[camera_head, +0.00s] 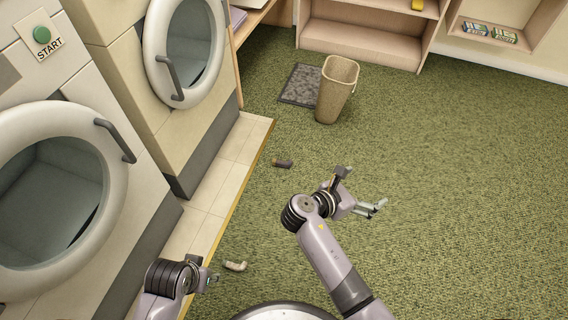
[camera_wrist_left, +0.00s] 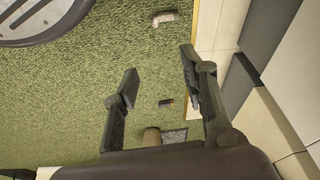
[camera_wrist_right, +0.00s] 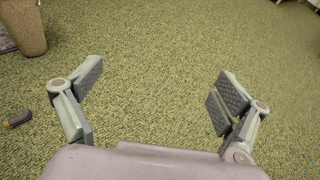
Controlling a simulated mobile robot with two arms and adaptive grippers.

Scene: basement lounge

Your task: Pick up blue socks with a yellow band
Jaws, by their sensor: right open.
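A small dark sock-like roll (camera_head: 282,163) with a yellow-brown patch at one end lies on the green carpet near the tiled ledge; its blue is hard to make out. It also shows in the left wrist view (camera_wrist_left: 165,103) between the fingers but farther off, and at the left edge of the right wrist view (camera_wrist_right: 18,118). My right gripper (camera_head: 362,188) is open and empty over the carpet, to the right of the roll and apart from it. My left gripper (camera_wrist_left: 158,68) is open and empty; in the head view it is low, near the ledge.
A pale rolled sock (camera_head: 235,266) lies on the carpet beside my left gripper. A beige bin (camera_head: 336,90) stands by a grey mat (camera_head: 301,85). Two front-loading machines (camera_head: 60,190) line the left on a tiled ledge (camera_head: 215,185). Carpet at the right is clear.

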